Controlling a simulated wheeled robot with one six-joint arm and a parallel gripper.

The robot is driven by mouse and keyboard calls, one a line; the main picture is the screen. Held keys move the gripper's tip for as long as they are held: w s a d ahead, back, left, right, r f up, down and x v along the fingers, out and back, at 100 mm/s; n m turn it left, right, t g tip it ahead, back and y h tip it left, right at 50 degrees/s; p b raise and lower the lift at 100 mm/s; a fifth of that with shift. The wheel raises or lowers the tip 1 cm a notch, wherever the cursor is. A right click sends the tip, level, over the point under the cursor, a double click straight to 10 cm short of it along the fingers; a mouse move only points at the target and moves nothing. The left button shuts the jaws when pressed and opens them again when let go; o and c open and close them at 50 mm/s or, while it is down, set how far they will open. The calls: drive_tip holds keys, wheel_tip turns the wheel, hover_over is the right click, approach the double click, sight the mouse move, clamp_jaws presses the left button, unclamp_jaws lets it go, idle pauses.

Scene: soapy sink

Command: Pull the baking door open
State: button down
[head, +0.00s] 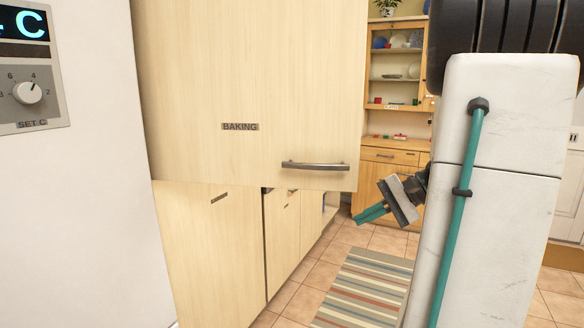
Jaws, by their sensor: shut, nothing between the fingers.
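The baking door (240,70) is a pale wood panel with a dark "BAKING" label, filling the upper middle of the head view. Its horizontal metal bar handle (315,165) is near the lower right corner. The door's face is turned at a different angle from the lower cabinet fronts, so it looks swung out; how far cannot be told. My gripper (368,214), with teal fingers, is to the right of and below the handle, apart from the door. It is shut and empty, pointing left and down. The inside behind the door is hidden.
Pale lower cabinets (285,240) run back below the door. A white appliance (80,200) with a dial stands close at left. A striped rug (365,288) lies on the tiled floor. A wooden hutch (397,185) with shelves stands at the back.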

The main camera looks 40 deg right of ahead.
drive_tip(key=d+r+t+h, duration=0.2)
drive_tip(key=d+r+t, duration=0.65)
drive_tip(key=d, duration=0.55)
drive_tip(key=w+a, duration=0.5)
drive_tip(key=a, duration=0.1)
drive_tip(key=shift+w+a, duration=0.25)
drive_tip(key=shift+w, duration=0.15)
